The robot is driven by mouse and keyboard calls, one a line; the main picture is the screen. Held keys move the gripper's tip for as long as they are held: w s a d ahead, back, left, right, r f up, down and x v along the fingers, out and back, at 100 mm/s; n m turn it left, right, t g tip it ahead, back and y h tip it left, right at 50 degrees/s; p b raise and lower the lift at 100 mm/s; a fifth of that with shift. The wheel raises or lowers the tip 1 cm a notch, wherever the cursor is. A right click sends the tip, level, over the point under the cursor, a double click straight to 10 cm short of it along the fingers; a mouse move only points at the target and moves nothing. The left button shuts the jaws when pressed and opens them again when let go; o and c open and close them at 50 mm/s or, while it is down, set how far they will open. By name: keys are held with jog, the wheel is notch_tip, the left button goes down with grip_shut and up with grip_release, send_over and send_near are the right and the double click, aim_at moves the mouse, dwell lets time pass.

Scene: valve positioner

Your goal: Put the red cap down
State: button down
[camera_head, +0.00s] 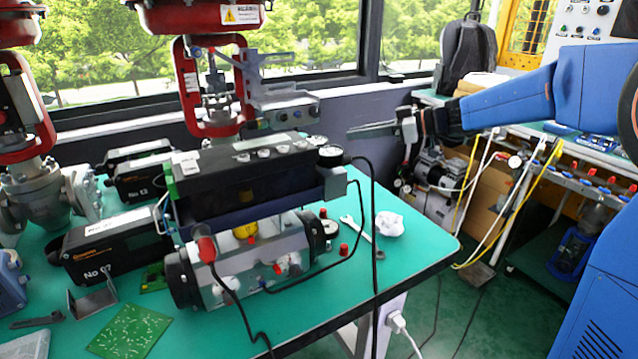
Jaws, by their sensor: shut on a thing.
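A small red cap (343,249) sits on the green table (420,245), right of the valve positioner's lower body. Another small red piece (323,213) shows just behind it, beside a round gauge. My gripper (350,131) reaches in from the right at the end of the blue arm, well above and behind the table's right part. Its long thin grey fingers point left and lie close together. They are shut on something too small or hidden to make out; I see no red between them. My gripper is clear of the table and the positioner.
The black positioner box (250,180) with a gauge (331,154) stands left of my gripper. A green circuit board (130,331) lies front left.

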jog(key=shift+n+g, duration=0.4)
jog(key=shift+g, duration=0.1)
jog(key=s+a+f, duration=0.1)
jog(key=f, duration=0.1)
jog(key=s+a+f, duration=0.1)
jog(key=f, duration=0.2)
jog(key=s+a+f, duration=0.1)
jog(key=s+f, duration=0.1)
jog(key=f, duration=0.1)
jog(key=shift+f, duration=2.4)
jog(key=c, duration=1.8)
grip_release()
jog(key=shift+f, duration=0.1)
